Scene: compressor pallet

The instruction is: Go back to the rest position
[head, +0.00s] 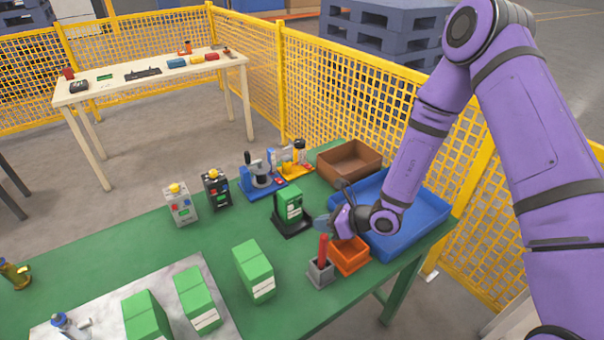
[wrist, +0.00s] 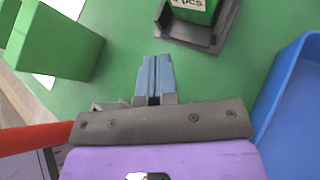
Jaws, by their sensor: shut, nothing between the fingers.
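My gripper (head: 324,222) is at the end of my purple arm, over the right part of the green table (head: 130,258). In the wrist view its two blue-grey fingers (wrist: 154,78) are pressed together with nothing between them. In the head view it is just above an orange bin (head: 350,258) and to the right of a green box (head: 289,204) standing in a black holder (head: 292,228). That holder also shows ahead of the fingertips in the wrist view (wrist: 214,38), apart from them.
A red-handled tool (head: 323,248) stands in a grey holder (head: 321,272) close to my gripper. A blue tray (head: 425,213) and a brown bin (head: 349,161) lie to the right and behind. Several green boxes (head: 254,271) stand at the front. Yellow mesh fencing (head: 330,90) runs behind.

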